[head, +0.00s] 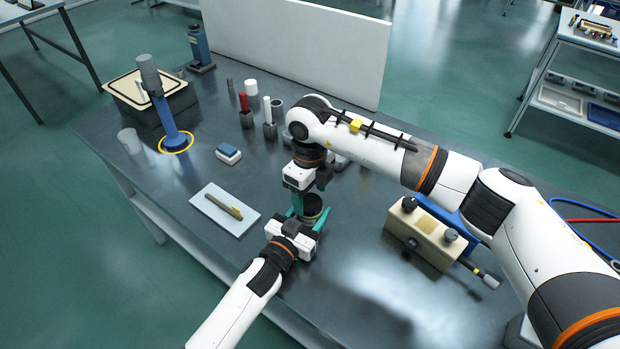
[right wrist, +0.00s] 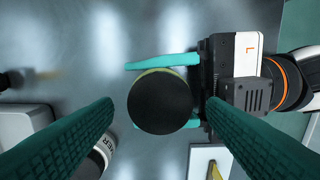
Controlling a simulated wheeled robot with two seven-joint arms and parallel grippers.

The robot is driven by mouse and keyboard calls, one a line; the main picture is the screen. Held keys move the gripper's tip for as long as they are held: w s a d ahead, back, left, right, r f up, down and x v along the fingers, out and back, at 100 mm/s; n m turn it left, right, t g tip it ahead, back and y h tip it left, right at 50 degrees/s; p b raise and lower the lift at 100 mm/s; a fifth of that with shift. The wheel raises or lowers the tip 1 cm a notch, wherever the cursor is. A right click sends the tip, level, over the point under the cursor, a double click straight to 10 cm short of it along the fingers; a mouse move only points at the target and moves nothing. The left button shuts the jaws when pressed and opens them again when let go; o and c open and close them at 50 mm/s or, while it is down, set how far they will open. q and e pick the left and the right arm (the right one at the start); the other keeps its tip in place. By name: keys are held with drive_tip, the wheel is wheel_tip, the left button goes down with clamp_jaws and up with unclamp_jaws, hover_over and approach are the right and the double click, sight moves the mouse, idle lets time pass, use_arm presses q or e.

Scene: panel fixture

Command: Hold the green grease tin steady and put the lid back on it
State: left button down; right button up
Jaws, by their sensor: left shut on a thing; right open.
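The green grease tin (right wrist: 150,72) shows as a thin yellow-green rim under a round black disc (right wrist: 160,104), which looks like the lid lying over its top. I cannot tell whether the disc is fully seated. My left gripper (right wrist: 140,94) is shut on the tin, one teal finger on each side, and also shows in the head view (head: 309,214). My right gripper (right wrist: 160,106) is open above the tin, its fingers apart on either side of the disc without touching it. In the head view the tin (head: 314,203) is partly hidden by the grippers.
A pale board (head: 222,213) with a yellow-and-dark tool lies left of the tin. A beige box with knobs (head: 422,238) stands to the right. A blue-and-white block (head: 228,154) and several small upright cylinders stand behind. The bench front is clear.

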drive_tip(key=shift+f, duration=0.75)
drive_tip(key=shift+c, duration=0.6)
drive_tip(key=c, duration=0.9)
drive_tip(key=shift+m, duration=0.9)
drive_tip(key=o, duration=1.2)
drive_tip(key=shift+c, duration=0.2)
wheel_tip(320, 180, up, 12)
